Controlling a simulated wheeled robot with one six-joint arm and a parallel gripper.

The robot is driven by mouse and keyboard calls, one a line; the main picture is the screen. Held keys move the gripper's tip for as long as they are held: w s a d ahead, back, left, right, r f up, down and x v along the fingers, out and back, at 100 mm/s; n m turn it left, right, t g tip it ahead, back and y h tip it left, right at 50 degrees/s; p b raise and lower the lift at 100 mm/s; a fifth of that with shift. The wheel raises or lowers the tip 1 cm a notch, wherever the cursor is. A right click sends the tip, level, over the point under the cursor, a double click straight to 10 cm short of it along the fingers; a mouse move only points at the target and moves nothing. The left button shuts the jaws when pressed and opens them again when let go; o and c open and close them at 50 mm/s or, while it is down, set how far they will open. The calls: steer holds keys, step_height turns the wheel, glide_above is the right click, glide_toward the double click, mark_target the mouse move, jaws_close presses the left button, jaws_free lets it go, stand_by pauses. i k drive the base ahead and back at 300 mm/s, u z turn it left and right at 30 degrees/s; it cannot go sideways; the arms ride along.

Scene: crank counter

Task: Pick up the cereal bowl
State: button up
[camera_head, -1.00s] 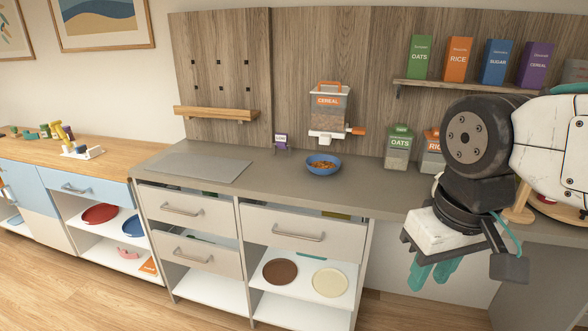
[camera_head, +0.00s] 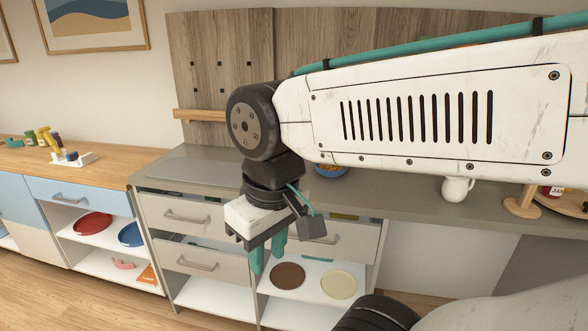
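The blue cereal bowl (camera_head: 331,172) stands on the grey counter. Only its lower front edge shows below my arm; its contents are hidden now, though brown cereal showed in it earlier. My gripper (camera_head: 268,262) points down in front of the counter, left of the bowl and lower than it in the picture. Its two teal fingers are apart with nothing between them. The cereal dispenser on the wall panel is hidden behind my arm.
The grey counter (camera_head: 412,203) has drawers and open shelves below, with a brown plate (camera_head: 287,276) and a cream plate (camera_head: 339,285). A white jug (camera_head: 457,188) stands right of the bowl. A grey board (camera_head: 195,168) lies on the left counter, otherwise clear.

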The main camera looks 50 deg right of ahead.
mark_target(332, 171)
steer(key=i, duration=0.7)
steer(key=z, duration=0.55)
steer(key=i, duration=0.45)
steer(key=z, duration=0.4)
